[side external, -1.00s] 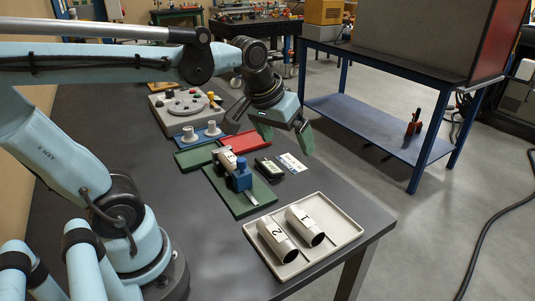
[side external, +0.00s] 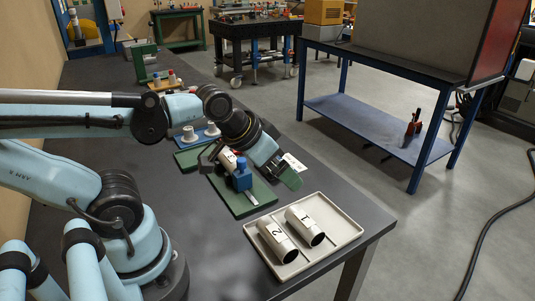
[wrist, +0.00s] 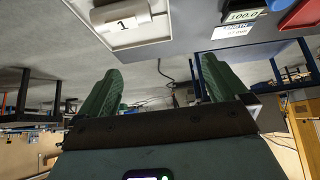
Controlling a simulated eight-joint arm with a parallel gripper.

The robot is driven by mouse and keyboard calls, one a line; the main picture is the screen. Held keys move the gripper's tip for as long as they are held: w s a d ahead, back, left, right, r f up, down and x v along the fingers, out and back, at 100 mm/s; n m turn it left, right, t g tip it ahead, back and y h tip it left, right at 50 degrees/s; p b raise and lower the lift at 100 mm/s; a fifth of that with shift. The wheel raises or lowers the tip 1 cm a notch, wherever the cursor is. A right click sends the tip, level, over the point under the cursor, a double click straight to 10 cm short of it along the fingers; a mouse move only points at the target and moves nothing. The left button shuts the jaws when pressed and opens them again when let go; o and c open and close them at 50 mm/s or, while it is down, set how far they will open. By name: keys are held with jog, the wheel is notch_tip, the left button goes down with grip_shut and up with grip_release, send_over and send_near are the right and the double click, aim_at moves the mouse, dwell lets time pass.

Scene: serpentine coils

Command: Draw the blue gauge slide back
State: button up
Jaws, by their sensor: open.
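The blue gauge slide (side external: 242,178) stands upright on a metal bar over a green base (side external: 228,197) in the side view. A pale cylinder (side external: 228,160) lies just behind it, partly covered by a dark part. My gripper (side external: 279,170) is to the right of the slide, angled down, apart from it as far as I can tell. One green finger shows clearly there. In the wrist view my gripper (wrist: 160,72) has both green fingers wide apart with nothing between them. I cannot tell whether the slide shows in the wrist view.
A pale tray (side external: 350,212) with two tubes marked 1 and 2 stands at the front right. A readout showing 100.0 (wrist: 243,16) and a white card (wrist: 233,31) lie near the slide. A blue piece with white knobs (side external: 208,133) is behind. Bare table lies left of the base.

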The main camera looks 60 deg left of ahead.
dwell(0.3)
jog(key=shift+w+a+r, duration=0.1)
jog(key=shift+a, duration=0.2)
jog(key=c, duration=0.4)
jog(key=a+r+n+g, duration=0.1)
jog(key=a, duration=0.1)
jog(key=a+n+g, duration=0.1)
jog(key=n, duration=0.1)
jog(key=a+r+n+g, duration=0.1)
jog(key=a, duration=0.1)
jog(key=shift+w+a+r+n+y, duration=0.2)
jog(key=shift+a+r+n+y, duration=0.15)
jog(key=shift+n+y, duration=0.05)
jog(key=c, duration=0.5)
notch_tip(320, 180, up, 3)
jog(key=n+g, duration=0.4)
jog(key=n, duration=0.2)
send_over(241, 160)
jog(key=shift+h, duration=0.4)
notch_tip(241, 160, down, 12)
jog(key=shift+w+r, duration=0.1)
jog(key=shift+r, duration=0.1)
grip_shut()
